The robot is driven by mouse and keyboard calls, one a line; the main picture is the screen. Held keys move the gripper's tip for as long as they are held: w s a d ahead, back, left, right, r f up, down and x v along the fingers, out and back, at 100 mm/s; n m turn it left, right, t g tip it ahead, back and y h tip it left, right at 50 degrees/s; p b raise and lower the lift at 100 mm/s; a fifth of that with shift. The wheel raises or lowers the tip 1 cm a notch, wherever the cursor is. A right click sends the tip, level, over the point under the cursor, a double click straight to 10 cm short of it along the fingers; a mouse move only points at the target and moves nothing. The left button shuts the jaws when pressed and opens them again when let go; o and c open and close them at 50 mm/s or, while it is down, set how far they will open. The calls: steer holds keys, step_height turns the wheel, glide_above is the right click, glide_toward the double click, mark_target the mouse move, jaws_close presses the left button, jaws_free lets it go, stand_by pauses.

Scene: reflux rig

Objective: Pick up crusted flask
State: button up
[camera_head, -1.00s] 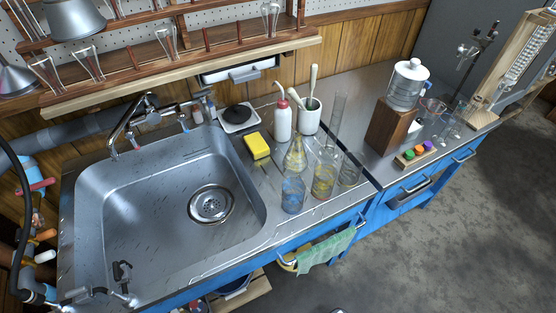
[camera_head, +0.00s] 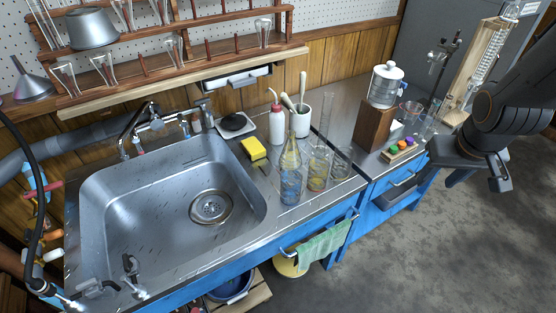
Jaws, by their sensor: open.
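A conical glass flask (camera_head: 291,156) with a yellowish crust stands upright on the steel counter right of the sink. A blue-stained beaker (camera_head: 290,188) stands in front of it, hiding part of its base. A yellow-stained beaker (camera_head: 317,172) and a clear beaker (camera_head: 341,162) stand to its right. My gripper (camera_head: 472,174) is at the right, over the floor beyond the counter's front edge. It is open and appears empty, well away from the flask.
A tall glass cylinder (camera_head: 325,122), a white cup with brushes (camera_head: 301,123) and a wash bottle (camera_head: 276,125) stand close behind. A yellow sponge (camera_head: 254,149) lies to the left, beside the sink (camera_head: 150,237). A wooden block (camera_head: 373,128) stands to the right.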

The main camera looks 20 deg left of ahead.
steer(key=w+a+f+n+t+y+b, duration=0.25)
steer(key=w+f, duration=0.25)
steer(key=w, duration=0.6)
steer(key=n+g+y+b, duration=0.1)
steer(key=n+y+b, duration=0.4)
steer(key=n+y, duration=0.75)
glide_above(298, 153)
step_height(298, 153, down, 5)
steer(key=m+y, duration=0.2)
steer(key=shift+s+r+y, duration=0.1)
steer(key=shift+y, duration=0.2)
jaws_close()
